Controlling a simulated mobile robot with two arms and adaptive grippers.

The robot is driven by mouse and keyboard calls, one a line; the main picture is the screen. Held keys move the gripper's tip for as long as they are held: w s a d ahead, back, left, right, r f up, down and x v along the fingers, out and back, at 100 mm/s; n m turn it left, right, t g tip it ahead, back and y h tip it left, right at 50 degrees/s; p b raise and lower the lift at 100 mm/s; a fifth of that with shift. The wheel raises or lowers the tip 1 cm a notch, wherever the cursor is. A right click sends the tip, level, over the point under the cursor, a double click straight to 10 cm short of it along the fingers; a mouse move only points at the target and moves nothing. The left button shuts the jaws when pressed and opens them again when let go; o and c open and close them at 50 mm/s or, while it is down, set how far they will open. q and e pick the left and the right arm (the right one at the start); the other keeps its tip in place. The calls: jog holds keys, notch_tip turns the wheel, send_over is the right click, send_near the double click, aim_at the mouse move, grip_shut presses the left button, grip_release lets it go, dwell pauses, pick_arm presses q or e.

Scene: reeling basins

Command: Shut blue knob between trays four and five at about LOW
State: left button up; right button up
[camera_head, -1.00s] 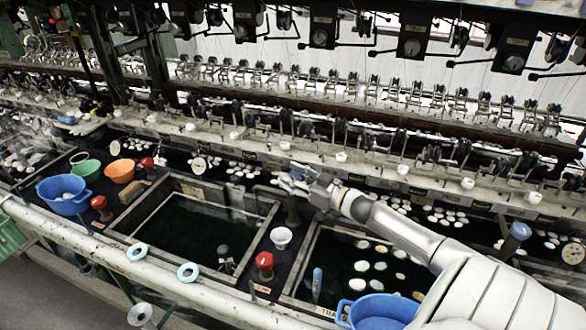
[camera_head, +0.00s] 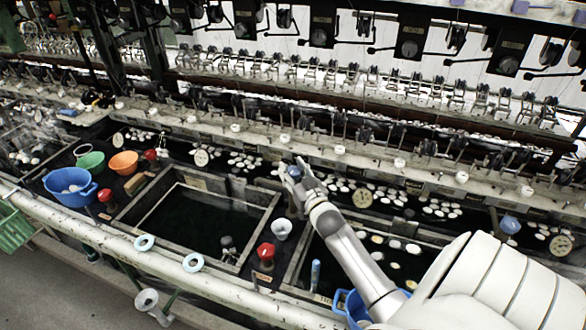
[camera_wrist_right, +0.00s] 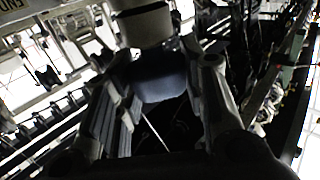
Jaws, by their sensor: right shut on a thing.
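The blue knob (camera_head: 294,172) is at the back end of the dark divider between two sunken trays, mostly hidden by my fingers. My right gripper (camera_head: 298,173) is around it, with the arm reaching in from the lower right. In the right wrist view the knob shows as a dark blue rounded body (camera_wrist_right: 155,76) between the two fingers (camera_wrist_right: 160,105), which are shut on it. I cannot read the knob's setting. My left gripper is not in view.
A white cup (camera_head: 282,229) and a red knob (camera_head: 266,252) stand on the same divider. A blue bowl (camera_head: 357,309) is partly behind my arm. Another blue knob (camera_head: 510,224) is at the right. White cocoons (camera_head: 440,207) float in the back trough.

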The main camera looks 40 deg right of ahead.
dwell(0.4)
jog(key=o, duration=1)
jog(key=shift+s+a, duration=0.15)
jog(key=shift+s, duration=0.3)
jog(key=v, duration=1.1)
jog(key=shift+r, duration=0.1)
